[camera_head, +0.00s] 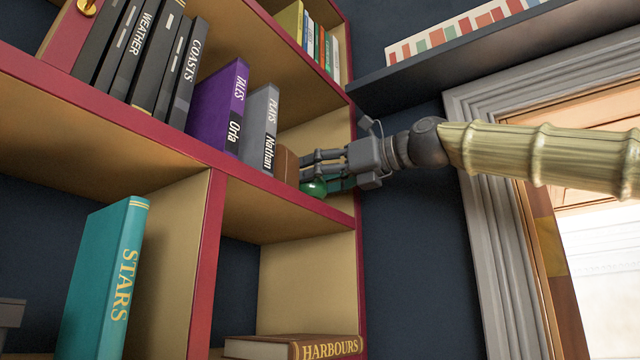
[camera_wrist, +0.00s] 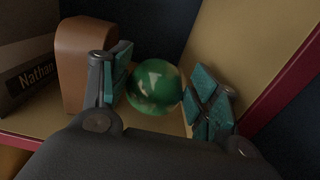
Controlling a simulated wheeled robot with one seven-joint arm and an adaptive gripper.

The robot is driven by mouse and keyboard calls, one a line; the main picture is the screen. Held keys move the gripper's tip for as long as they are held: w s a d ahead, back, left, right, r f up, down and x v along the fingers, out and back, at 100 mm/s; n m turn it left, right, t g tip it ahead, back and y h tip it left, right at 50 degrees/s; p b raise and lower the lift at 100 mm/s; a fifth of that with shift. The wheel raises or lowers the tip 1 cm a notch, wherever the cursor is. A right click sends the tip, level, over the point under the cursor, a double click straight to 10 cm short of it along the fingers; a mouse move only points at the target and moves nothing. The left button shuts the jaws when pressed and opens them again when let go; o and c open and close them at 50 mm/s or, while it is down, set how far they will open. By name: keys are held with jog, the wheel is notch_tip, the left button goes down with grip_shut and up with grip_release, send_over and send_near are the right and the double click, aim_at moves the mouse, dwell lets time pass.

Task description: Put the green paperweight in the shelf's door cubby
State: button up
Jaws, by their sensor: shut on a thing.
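The green paperweight (camera_head: 314,188) is a shiny round ball, and it also shows in the wrist view (camera_wrist: 155,86). My gripper (camera_head: 322,172) is shut on it, with one teal-padded finger on each side in the wrist view (camera_wrist: 157,97). The ball is at the right end of the middle shelf, near its front edge. I cannot tell whether it touches the shelf board. A red panel with a brass knob (camera_head: 87,6) shows at the top left and may be the cubby's door. Most of it is out of frame, and the cubby's inside is hidden.
A brown block (camera_head: 286,165) stands just left of my gripper, beside the grey "Nathan" book (camera_head: 260,128) and a purple book (camera_head: 218,105). The shelf's right side wall (camera_wrist: 245,50) is close on the right. Several dark books (camera_head: 140,60) stand further left. A dark wall shelf (camera_head: 480,62) overhangs my arm.

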aim_at(322, 187)
jog(key=shift+s+f+p, duration=0.45)
jog(key=shift+s+p, duration=0.05)
jog(key=shift+s, duration=0.3)
jog(key=shift+f, duration=0.4)
jog(key=shift+w+d+f, duration=0.1)
jog(key=shift+w+f, duration=0.4)
jog(key=shift+f, duration=0.15)
jog(key=shift+s+r, duration=0.1)
jog(key=shift+s, duration=0.25)
jog(key=o, duration=1.3)
jog(key=shift+w+f, duration=0.25)
jog(key=shift+c, duration=0.2)
jog(key=shift+s+r, duration=0.1)
jog(key=shift+r, duration=0.05)
